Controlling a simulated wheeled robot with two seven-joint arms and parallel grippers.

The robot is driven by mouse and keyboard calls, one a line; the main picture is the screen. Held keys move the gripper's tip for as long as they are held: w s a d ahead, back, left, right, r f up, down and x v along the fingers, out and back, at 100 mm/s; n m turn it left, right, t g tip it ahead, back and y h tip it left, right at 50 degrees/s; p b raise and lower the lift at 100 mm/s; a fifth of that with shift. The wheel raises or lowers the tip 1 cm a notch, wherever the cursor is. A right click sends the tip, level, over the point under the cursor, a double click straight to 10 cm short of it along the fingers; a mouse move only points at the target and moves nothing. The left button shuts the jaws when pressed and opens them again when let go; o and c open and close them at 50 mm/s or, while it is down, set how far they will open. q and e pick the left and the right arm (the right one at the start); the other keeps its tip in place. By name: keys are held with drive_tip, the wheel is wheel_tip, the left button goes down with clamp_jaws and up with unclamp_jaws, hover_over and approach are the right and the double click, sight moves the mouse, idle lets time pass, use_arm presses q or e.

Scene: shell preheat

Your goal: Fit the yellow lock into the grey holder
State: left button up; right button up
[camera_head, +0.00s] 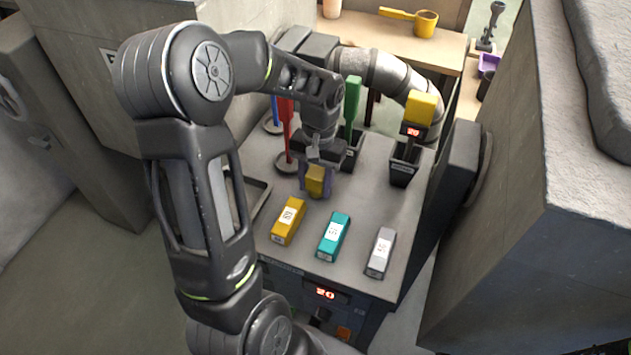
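My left gripper (316,182) points down over the grey worktop, with a small yellow piece (315,181) between its fingers. The piece appears gripped and is partly hidden by the fingers; I cannot tell whether it touches the worktop. I take it to be the yellow lock. A labelled yellow block (289,221) lies just in front of the gripper. A teal block (333,237) and a grey block (380,253) lie to its right. A dark grey square holder (404,165) at the back right has a yellow-topped piece (420,108) standing in it. My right gripper is out of view.
Red (286,125) and green (352,100) upright pieces stand behind the gripper. A shallow dark tray (262,190) is at the worktop's left, partly behind my arm. The worktop's right middle is clear.

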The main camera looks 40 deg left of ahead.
sight(318, 169)
use_arm(q)
drive_tip(key=o, duration=0.4)
drive_tip(key=shift+c, duration=0.2)
drive_tip(key=r, duration=0.4)
drive_tip(key=w+r, duration=0.1)
drive_tip(key=r, duration=0.7)
drive_tip(key=shift+w+a+r, duration=0.15)
drive_tip(key=shift+a, duration=0.05)
drive_tip(key=shift+o, duration=0.4)
